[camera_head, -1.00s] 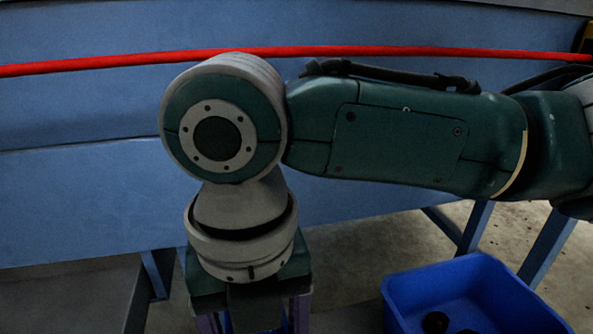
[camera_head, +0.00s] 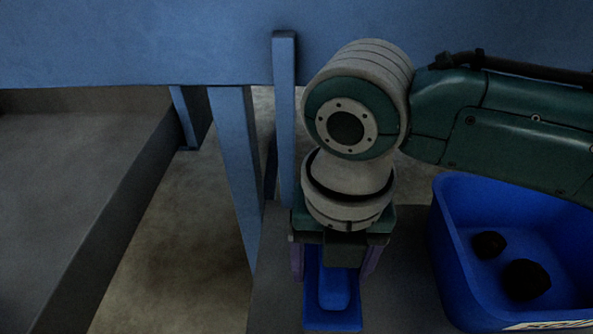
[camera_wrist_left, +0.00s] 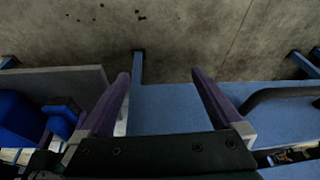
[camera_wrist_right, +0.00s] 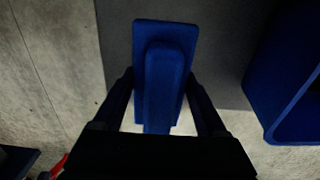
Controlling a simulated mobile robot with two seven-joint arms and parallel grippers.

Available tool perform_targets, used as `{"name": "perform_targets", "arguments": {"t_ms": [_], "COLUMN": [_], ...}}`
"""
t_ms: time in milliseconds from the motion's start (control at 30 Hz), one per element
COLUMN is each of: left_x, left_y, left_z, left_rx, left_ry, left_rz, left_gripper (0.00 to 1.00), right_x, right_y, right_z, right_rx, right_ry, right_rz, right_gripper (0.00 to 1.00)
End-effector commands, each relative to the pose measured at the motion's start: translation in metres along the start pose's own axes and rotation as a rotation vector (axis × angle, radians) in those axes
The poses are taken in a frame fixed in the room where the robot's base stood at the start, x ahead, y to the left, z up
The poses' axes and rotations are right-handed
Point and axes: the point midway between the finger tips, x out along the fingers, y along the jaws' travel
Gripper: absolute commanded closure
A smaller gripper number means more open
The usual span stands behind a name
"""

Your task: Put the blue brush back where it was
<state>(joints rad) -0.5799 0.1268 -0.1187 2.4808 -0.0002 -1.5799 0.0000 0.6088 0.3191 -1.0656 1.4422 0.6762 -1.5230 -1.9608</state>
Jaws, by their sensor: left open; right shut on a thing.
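The blue brush (camera_head: 333,307) is in my right gripper (camera_head: 334,266), whose fingers lie on both sides of it. In the right wrist view the brush (camera_wrist_right: 165,80) shows its long raised handle on a flat, wider base, with the right gripper (camera_wrist_right: 163,92) around it. The brush is above a dark grey tabletop (camera_head: 277,285); I cannot tell whether it touches it. My left gripper (camera_wrist_left: 161,80) is open and empty in the left wrist view, over a blue machine surface (camera_wrist_left: 168,110). The left gripper is not in the head view.
A blue crate (camera_head: 442,235) with dark lumps (camera_head: 526,280) stands close to the right of the brush. A blue machine panel (camera_head: 150,45) with blue legs (camera_head: 236,150) is behind. A wide grey surface (camera_head: 75,160) lies to the left, with concrete floor (camera_head: 180,220) between.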

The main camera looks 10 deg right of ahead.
Motion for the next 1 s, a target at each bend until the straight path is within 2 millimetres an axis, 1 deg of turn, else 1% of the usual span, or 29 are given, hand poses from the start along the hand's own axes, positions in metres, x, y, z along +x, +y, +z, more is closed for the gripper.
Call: {"name": "perform_targets", "arguments": {"t_ms": [133,300,333,567,733,767,933,967,1000], "left_x": [0.008,0.024,0.025,0.023,0.026,0.025,0.025,0.025,0.025], "left_y": [0.001,0.003,0.003,0.004,0.004,0.004,0.004,0.004,0.004], "left_z": [0.002,0.007,0.008,0.007,0.008,0.007,0.007,0.007,0.007], "left_rx": [-0.001,-0.006,-0.007,-0.010,-0.010,-0.009,-0.008,-0.008,-0.007], "left_ry": [0.000,0.001,0.001,0.001,0.001,0.001,0.001,0.001,0.001], "left_rz": [0.001,0.006,0.007,0.010,0.009,0.009,0.009,0.008,0.008], "left_gripper": [0.00,0.00,0.00,0.00,0.00,0.00,0.00,0.00,0.00], "right_x": [0.013,0.042,0.045,0.044,0.049,0.047,0.047,0.047,0.047], "right_y": [0.000,0.000,0.000,0.000,0.000,0.000,0.000,0.000,0.000], "right_z": [0.000,-0.001,-0.001,0.000,0.000,0.000,0.000,0.000,0.000], "right_rx": [0.001,0.000,0.000,0.000,0.000,0.000,0.000,0.000,0.000], "right_ry": [0.000,0.001,0.001,-0.001,-0.001,-0.001,0.000,0.000,0.000], "right_rz": [-0.001,0.000,0.000,0.000,0.000,0.000,0.000,0.000,0.000], "right_gripper": [0.86,0.86,0.86,0.86,0.86,0.22,0.03,0.00,0.00]}}
